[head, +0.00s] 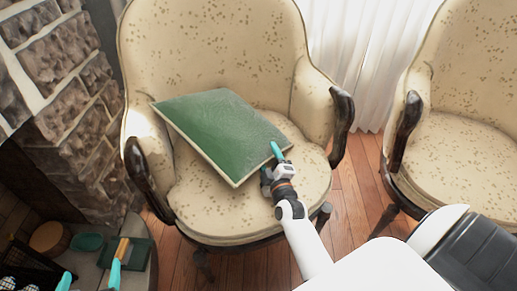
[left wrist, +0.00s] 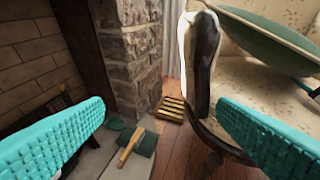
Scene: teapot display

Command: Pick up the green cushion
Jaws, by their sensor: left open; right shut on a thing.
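The green cushion (head: 222,128) is square with a pale edge. It is tilted above the seat of the near cream armchair (head: 215,45), its far left corner by the left armrest. Whether it still touches the seat is unclear. My right gripper (head: 276,160) is shut on its near right corner. In the left wrist view the cushion (left wrist: 270,38) shows at the upper right, beyond the armrest. My left gripper (head: 90,277) is open and empty at the lower left, away from the cushion; its two teal fingers (left wrist: 160,108) spread wide in the left wrist view.
A stone pillar (head: 65,100) stands left of the armchair. A wooden-handled item on a dark green tray (head: 138,254), a green dish (head: 88,242) and a dark rack (head: 30,268) are at the lower left. A second armchair (head: 470,145) stands at right, with wooden floor (head: 355,190) between.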

